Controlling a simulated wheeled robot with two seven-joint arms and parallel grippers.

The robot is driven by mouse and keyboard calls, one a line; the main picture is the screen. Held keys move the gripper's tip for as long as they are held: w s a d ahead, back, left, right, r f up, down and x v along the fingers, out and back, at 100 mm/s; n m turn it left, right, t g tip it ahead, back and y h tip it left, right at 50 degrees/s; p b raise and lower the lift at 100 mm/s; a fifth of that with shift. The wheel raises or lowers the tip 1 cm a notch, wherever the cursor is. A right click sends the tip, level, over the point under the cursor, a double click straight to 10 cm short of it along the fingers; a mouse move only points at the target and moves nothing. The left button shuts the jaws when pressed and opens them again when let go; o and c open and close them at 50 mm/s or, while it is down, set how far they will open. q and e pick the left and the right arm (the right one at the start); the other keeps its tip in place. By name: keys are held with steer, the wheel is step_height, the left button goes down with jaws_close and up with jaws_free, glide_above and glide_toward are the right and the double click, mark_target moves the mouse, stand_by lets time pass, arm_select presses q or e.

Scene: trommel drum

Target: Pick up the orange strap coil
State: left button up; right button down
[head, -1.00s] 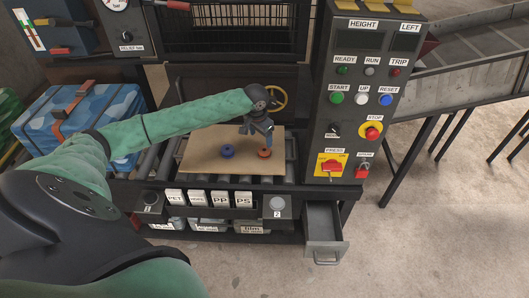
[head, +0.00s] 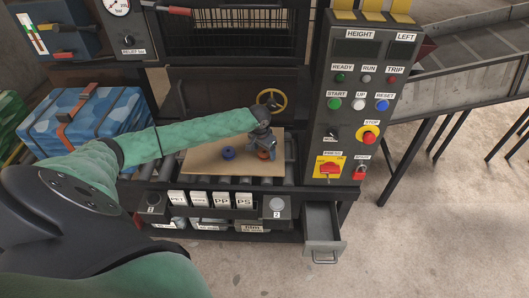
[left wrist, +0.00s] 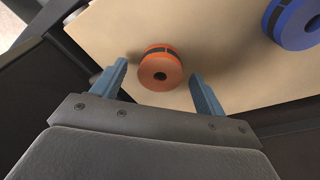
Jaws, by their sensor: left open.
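The orange strap coil (head: 264,155) lies on a tan board (head: 205,161) on the roller bench. In the left wrist view the coil (left wrist: 160,70) shows its round side with a dark band and a centre hole. My left gripper (head: 264,147) is right above the coil in the head view and partly hides it. In the left wrist view the open fingers (left wrist: 157,85) stand on either side of the coil, with clear gaps to both. Whether the fingertips are down at the coil's height is hard to tell. My right gripper is not in view.
A blue strap coil (head: 228,153) lies on the board left of the orange one, and also shows in the left wrist view (left wrist: 296,22). A control panel (head: 352,110) stands close on the right. An open drawer (head: 322,232) juts out below. A yellow handwheel (head: 271,99) is behind.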

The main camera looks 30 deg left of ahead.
arm_select(q)
steer(key=shift+f, duration=0.4)
steer(key=c, duration=1.1)
steer(key=shift+r, duration=0.1)
